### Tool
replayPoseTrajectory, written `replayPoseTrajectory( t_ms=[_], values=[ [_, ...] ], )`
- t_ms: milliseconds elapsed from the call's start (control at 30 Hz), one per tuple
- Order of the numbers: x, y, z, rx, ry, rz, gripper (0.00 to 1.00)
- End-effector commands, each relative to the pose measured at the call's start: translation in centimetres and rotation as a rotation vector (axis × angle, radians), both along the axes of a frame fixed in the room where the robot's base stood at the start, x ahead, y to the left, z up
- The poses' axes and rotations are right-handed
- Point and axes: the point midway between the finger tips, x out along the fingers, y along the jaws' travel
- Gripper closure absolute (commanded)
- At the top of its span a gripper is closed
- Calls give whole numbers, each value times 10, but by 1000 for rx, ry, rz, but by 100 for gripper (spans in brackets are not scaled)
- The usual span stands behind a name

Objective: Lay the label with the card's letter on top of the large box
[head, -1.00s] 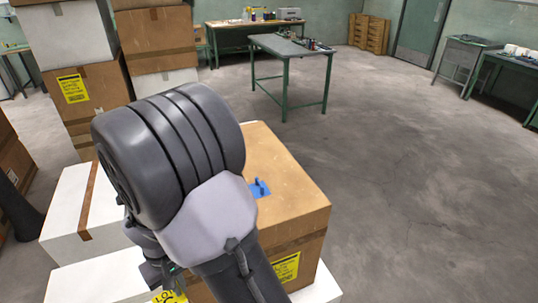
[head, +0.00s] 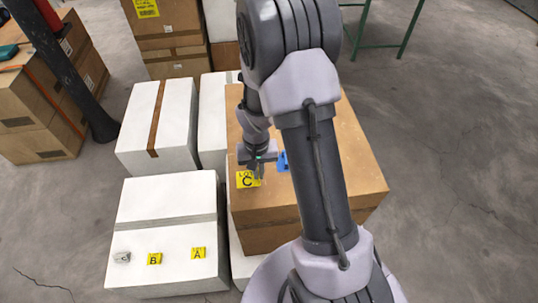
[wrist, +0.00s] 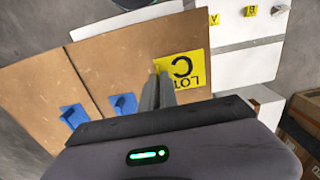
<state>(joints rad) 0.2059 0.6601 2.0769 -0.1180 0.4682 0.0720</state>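The large brown cardboard box (head: 262,215) stands right of the white boxes, partly hidden by my arm. A yellow label reading "LOT C" (head: 248,179) is over its top near the left edge; it also shows in the wrist view (wrist: 186,68). My gripper (head: 257,170) is shut on the label's edge, its fingers (wrist: 162,78) close together. I cannot tell whether the label touches the box. Yellow labels B (head: 154,259) and A (head: 198,253) lie on a white box. A small pale card (head: 121,257) with a dark mark, apparently a C, lies beside them.
Blue tabs (wrist: 73,115) stand on the large box's top, near my gripper. White boxes (head: 165,205) adjoin the large box on the left. Stacked cartons (head: 40,110) stand at the far left. The floor (head: 450,200) at right is clear.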

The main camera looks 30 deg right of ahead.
Motion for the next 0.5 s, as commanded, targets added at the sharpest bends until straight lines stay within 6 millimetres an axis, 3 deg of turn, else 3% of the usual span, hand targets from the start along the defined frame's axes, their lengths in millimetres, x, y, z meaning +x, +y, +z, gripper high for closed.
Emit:
replayPoseTrajectory(
  t_ms=[200,367,500],
  values=[
    [33,-40,-4,0,-1,-2,100],
    [39,-49,-11,1,2,1,100],
    [39,-48,-37,0,3,1,100]
  ],
)
